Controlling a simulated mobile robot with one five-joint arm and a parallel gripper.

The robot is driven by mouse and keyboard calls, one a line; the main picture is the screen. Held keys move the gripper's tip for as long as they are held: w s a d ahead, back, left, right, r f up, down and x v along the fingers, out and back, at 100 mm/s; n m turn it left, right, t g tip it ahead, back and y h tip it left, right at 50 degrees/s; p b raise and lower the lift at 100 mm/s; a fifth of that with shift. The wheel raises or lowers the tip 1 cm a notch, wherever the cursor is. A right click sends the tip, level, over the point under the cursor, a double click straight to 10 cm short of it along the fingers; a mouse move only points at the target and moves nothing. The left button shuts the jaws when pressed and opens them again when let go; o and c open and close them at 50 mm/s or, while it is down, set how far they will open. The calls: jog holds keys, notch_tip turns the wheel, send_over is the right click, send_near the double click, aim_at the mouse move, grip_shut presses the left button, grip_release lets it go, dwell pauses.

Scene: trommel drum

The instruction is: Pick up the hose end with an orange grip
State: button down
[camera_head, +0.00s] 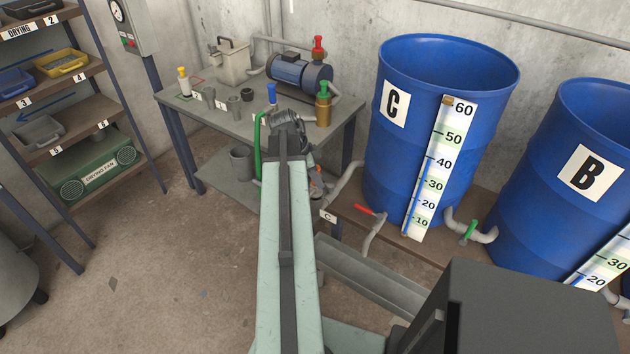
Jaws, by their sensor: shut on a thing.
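My arm reaches away from me over the floor, and its wrist bends down in front of the table's right end. My gripper (312,174) is small in the picture and partly hidden behind my arm. It is shut on the hose end with an orange grip (316,191), of which only small orange parts show just right of my arm. The fingertips are too small and covered to see clearly. A green hose (258,150) shows as an upright loop along the left side of my wrist.
The grey table (222,122) holds a blue pump (300,74), a grey box (232,62) and several small fittings. Blue barrel C (395,150) stands to the right, with a red-handled tap (370,212) and a grey trough (370,275) below. Open floor lies left of my arm.

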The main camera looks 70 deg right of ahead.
notch_tip(320, 180, up, 2)
jog(key=shift+r+p, duration=0.1)
jog(key=shift+p, duration=0.5)
jog(key=shift+w+a+r+p, duration=0.15)
jog(key=shift+w+r+p, duration=0.1)
jog(key=shift+p, duration=0.05)
jog(key=w+a, duration=0.9)
jog(key=w, duration=0.3)
jog(key=shift+w+r+p, duration=0.3)
jog(key=shift+r+p, duration=0.15)
